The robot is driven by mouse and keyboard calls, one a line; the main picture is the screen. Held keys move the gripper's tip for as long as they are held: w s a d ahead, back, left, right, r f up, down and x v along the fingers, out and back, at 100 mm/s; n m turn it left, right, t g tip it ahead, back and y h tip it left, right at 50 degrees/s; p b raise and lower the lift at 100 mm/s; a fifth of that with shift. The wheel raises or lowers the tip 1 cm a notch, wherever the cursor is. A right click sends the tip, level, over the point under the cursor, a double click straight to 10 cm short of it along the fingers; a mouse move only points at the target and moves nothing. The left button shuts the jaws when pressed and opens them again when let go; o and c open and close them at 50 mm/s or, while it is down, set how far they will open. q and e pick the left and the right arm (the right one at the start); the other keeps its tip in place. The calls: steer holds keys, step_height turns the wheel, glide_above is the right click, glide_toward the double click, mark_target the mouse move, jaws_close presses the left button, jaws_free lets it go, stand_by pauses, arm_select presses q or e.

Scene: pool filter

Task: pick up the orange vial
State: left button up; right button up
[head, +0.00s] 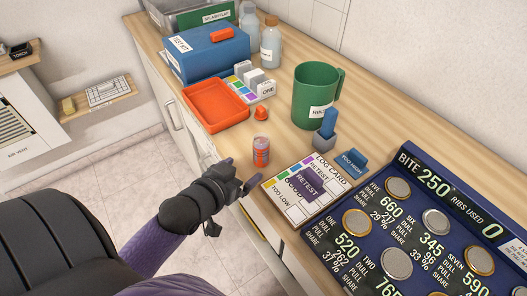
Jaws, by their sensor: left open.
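A small orange vial (261,151) stands upright on the wooden counter (222,142) near its front edge. It has a pale top and a reddish-orange body. My left gripper (242,174) is open and empty, just in front of the vial and a little to its left, at the counter's edge. I see a gap between the fingers and the vial. My right gripper is not in view.
An orange cap (261,114) lies behind the vial. An orange tray (215,105), a blue test kit box (207,56) and a green mug (316,95) stand further back. A log card (305,187) and the blue number board (430,230) are to the right.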

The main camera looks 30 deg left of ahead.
mark_target(257, 158)
arm_select(q)
steer(key=b+x, duration=0.1)
steer(key=x, duration=0.2)
steer(key=b+x, duration=0.1)
steer(key=x, duration=0.2)
steer(key=b+x, duration=0.2)
steer(key=x, duration=0.1)
steer(key=shift+w+a+f, duration=0.1)
steer(key=shift+a+f, duration=0.2)
steer(key=shift+w, duration=0.25)
steer(key=shift+c, duration=0.9)
jaws_close()
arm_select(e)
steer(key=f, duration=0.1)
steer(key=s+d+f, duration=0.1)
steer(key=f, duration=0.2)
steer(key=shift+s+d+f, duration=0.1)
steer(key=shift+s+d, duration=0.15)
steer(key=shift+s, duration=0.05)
